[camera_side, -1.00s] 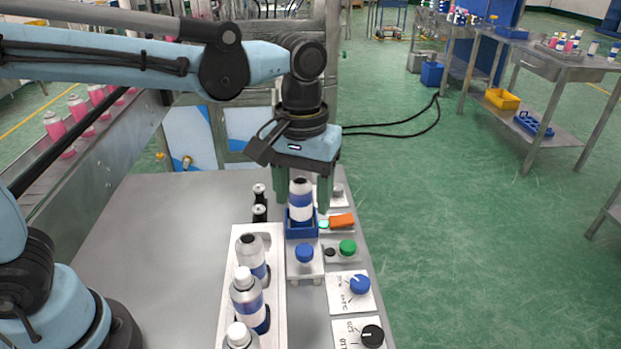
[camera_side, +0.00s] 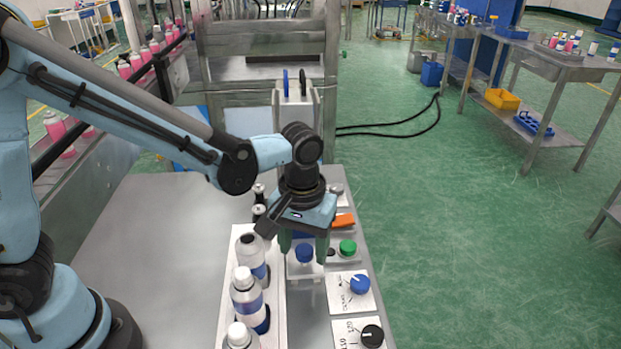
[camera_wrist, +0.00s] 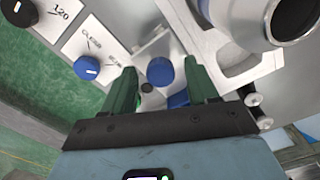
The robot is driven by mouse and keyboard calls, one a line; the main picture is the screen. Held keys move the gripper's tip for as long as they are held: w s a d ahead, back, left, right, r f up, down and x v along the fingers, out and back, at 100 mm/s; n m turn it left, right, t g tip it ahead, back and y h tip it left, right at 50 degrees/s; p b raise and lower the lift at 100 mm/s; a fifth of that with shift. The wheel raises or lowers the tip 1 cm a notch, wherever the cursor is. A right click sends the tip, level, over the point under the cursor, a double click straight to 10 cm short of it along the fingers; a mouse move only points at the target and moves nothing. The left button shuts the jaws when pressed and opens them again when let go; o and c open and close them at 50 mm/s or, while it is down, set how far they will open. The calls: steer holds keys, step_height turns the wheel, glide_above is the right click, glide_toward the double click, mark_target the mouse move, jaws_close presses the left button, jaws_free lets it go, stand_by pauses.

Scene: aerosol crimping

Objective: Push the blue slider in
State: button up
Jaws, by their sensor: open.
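A round blue knob (camera_side: 304,253) stands on a pale block (camera_side: 304,271), in front of a blue holder (camera_side: 301,233) that is mostly hidden behind my gripper. I cannot tell whether knob and holder are one slider. My gripper (camera_side: 304,259) points down over the knob, with its green fingers apart on the knob's left and right. In the wrist view the knob (camera_wrist: 160,70) shows between the open fingertips (camera_wrist: 160,69), with a gap on both sides. A bit of the blue holder (camera_wrist: 178,99) shows behind it. The can in the holder is hidden now.
A white rack (camera_side: 232,290) with several cans stands close on the left. On the right are a green button (camera_side: 348,247), an orange piece (camera_side: 343,220), a blue dial (camera_side: 360,284) and a black dial (camera_side: 372,336). The grey table (camera_side: 170,240) is clear further left.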

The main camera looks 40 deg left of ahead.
jaws_close()
stand_by(0.4)
steer(key=w+a, duration=0.9)
stand_by(0.4)
jaws_free()
steer(key=shift+s, duration=0.1)
steer(key=shift+d, duration=0.1)
step_height(320, 180, up, 12)
stand_by(0.4)
